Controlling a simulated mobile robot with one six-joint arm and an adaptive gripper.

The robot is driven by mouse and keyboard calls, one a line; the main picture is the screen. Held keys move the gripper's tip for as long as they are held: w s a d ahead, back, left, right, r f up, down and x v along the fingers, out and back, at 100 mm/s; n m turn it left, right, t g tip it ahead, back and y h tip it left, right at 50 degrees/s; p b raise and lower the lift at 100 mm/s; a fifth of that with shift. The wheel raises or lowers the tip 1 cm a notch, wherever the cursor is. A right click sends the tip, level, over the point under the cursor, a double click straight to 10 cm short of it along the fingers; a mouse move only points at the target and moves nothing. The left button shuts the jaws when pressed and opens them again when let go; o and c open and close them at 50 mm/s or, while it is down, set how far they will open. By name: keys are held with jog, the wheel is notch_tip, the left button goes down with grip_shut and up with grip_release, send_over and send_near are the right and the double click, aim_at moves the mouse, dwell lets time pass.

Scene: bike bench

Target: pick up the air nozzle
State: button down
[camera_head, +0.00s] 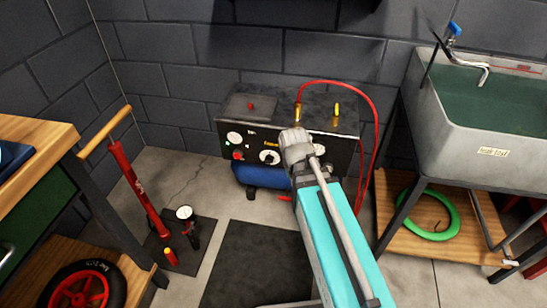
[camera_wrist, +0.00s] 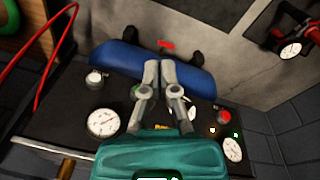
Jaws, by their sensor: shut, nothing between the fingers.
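No part is clearly recognisable as the air nozzle. Brass fittings stand on top of the compressor (camera_head: 232,119); the left one (camera_head: 297,113) carries a red hose (camera_head: 376,130), and the right one (camera_head: 337,112) has a yellow-green tip. A small red piece (camera_head: 285,198) lies by the blue tank (camera_head: 262,176); it also shows in the wrist view (camera_wrist: 166,44). My gripper (camera_wrist: 159,66) is shut and empty, over the compressor's front. In the head view my gripper (camera_head: 293,138) hides part of the panel, and my arm hides the floor behind it.
The dial panel (camera_wrist: 103,122) and tank (camera_wrist: 110,58) are close to my gripper. A sink (camera_head: 440,100) stands right, above a wooden shelf with a green ring (camera_head: 450,215). A red floor pump (camera_head: 140,190) and workbench (camera_head: 30,170) stand left. A dark mat (camera_head: 255,265) lies between.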

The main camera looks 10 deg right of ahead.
jog(key=shift+m+g+y, duration=0.3)
jog(key=shift+m+y, duration=0.2)
jog(key=s+d+r+p, duration=0.1)
jog(key=s+d+r, duration=0.1)
jog(key=s+d, duration=0.1)
jog(key=shift+s+d+r+p, duration=0.2)
jog(key=shift+d+r+p, duration=0.05)
jog(key=shift+r+p, duration=0.1)
jog(key=c, duration=1.4)
grip_release()
